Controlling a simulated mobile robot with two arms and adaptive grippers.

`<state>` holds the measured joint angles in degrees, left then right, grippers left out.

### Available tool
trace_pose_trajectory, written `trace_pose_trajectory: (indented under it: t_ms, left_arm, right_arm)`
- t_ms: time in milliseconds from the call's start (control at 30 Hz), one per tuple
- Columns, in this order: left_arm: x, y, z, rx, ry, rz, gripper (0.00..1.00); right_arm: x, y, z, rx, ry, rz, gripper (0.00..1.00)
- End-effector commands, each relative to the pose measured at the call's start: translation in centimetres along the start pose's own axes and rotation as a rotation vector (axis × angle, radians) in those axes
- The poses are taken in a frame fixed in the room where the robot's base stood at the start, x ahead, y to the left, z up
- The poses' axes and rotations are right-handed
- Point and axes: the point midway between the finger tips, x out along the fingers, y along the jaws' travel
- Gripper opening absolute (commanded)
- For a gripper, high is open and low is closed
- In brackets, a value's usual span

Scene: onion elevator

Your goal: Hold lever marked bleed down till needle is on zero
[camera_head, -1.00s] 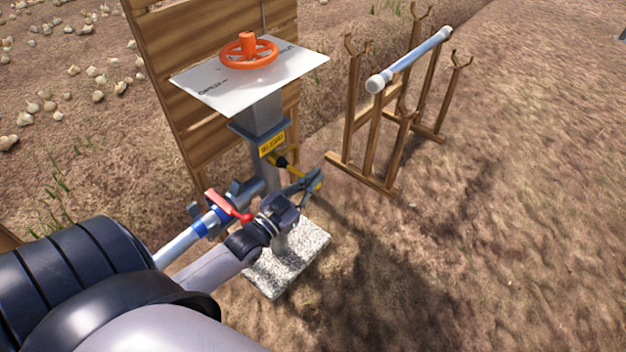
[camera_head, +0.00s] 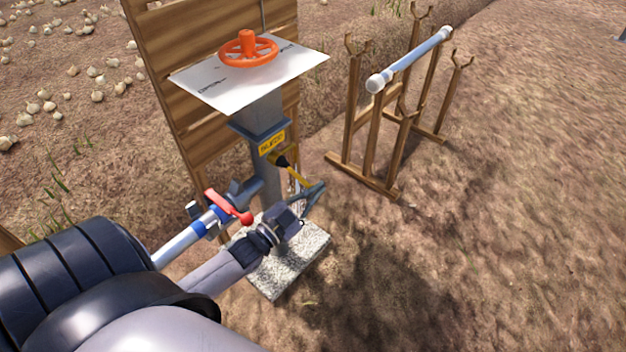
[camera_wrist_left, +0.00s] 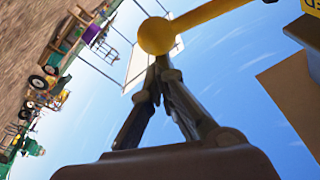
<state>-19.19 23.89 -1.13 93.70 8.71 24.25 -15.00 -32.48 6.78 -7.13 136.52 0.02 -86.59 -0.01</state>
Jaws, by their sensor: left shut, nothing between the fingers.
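The yellow bleed lever (camera_head: 296,176) sticks out of the grey post (camera_head: 266,182), below a yellow marked plate (camera_head: 271,143), and slopes down to the right. In the left wrist view its round yellow knob (camera_wrist_left: 156,36) and rod (camera_wrist_left: 203,12) show large. My left gripper (camera_head: 314,194) is shut and empty at the lever's outer end. In the left wrist view its closed fingertips (camera_wrist_left: 161,62) meet the knob's edge, apparently touching it, with the knob outside the fingers. No gauge needle can be made out. My right gripper is not in view.
An orange handwheel (camera_head: 248,47) sits over a white panel (camera_head: 225,85) on the post. A red-handled valve (camera_head: 228,206) on a pipe is close beside my left arm. A pale stone block (camera_head: 290,265) lies below. A wooden rack (camera_head: 375,150) stands right; open soil lies beyond.

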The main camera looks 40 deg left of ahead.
Motion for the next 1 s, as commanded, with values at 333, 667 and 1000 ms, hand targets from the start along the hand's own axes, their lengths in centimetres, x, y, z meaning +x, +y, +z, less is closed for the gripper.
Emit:
trace_pose_trajectory:
  t_ms: [333, 667, 1000]
  left_arm:
    - [-0.4, 1.0, 2.6, 0.183, -0.004, 0.027, 0.00]
    - [-0.5, 1.1, 3.2, 0.234, -0.005, 0.034, 0.00]
    - [-0.5, 1.1, 3.2, 0.234, -0.007, 0.034, 0.00]
  right_arm:
    - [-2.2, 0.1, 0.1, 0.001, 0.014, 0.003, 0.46]
    - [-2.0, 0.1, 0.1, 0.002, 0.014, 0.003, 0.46]
    - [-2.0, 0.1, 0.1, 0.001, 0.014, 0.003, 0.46]
